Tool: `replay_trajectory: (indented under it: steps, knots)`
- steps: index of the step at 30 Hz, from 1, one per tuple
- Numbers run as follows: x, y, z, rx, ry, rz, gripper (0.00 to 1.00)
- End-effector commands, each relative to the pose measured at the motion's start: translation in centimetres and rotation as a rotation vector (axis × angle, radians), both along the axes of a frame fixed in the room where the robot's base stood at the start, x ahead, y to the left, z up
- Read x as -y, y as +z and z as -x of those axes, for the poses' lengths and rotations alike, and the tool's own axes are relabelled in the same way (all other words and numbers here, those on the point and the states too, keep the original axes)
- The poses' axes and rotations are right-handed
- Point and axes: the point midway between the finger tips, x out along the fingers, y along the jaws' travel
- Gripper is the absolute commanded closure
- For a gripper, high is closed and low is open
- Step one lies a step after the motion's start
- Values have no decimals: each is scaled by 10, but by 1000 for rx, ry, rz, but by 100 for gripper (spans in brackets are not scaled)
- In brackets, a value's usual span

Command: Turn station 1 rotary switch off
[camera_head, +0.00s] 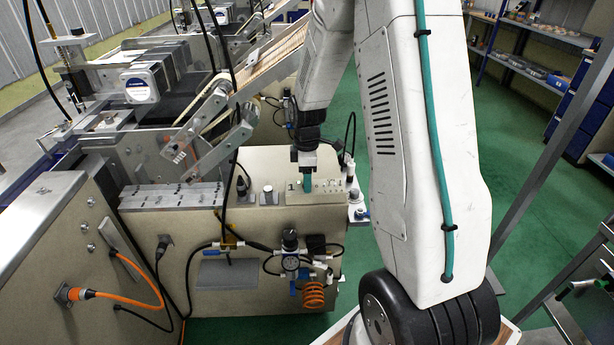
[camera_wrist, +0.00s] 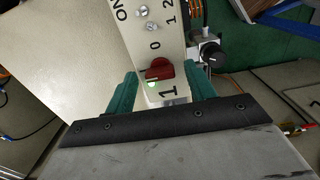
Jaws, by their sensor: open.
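The station 1 rotary switch is a red knob (camera_wrist: 159,69) on a pale panel (camera_wrist: 152,42) marked "1", "0", "2" and "ON" in the wrist view. A small green light (camera_wrist: 153,84) glows beside the knob. My gripper (camera_wrist: 160,90) has its two green fingers apart, one on each side of the panel near the knob. I cannot tell whether either finger touches the knob. In the head view my gripper (camera_head: 307,181) points down at the panel (camera_head: 328,186) on the machine top and hides the knob there.
A black knob (camera_wrist: 210,57) on a grey block stands right of the panel in the wrist view. In the head view, small fittings (camera_head: 268,194) stand left of the panel, and a conveyor frame (camera_head: 215,120) rises further left. Hoses and a pressure gauge (camera_head: 290,262) hang on the front face.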

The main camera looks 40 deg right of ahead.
Motion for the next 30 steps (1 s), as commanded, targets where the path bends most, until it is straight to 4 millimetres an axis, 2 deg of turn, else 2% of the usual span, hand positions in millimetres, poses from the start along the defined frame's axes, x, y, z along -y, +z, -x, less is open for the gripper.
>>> replay_trajectory:
  steps: [1,2,6,19,30]
  knots:
    - [0,0,0,0,0,0,45]
    - [0,0,0,0,0,0,51]
    - [0,0,0,0,0,0,90]
    - [0,1,0,0,-63,0,90]
    - [1,1,0,0,-345,0,90]
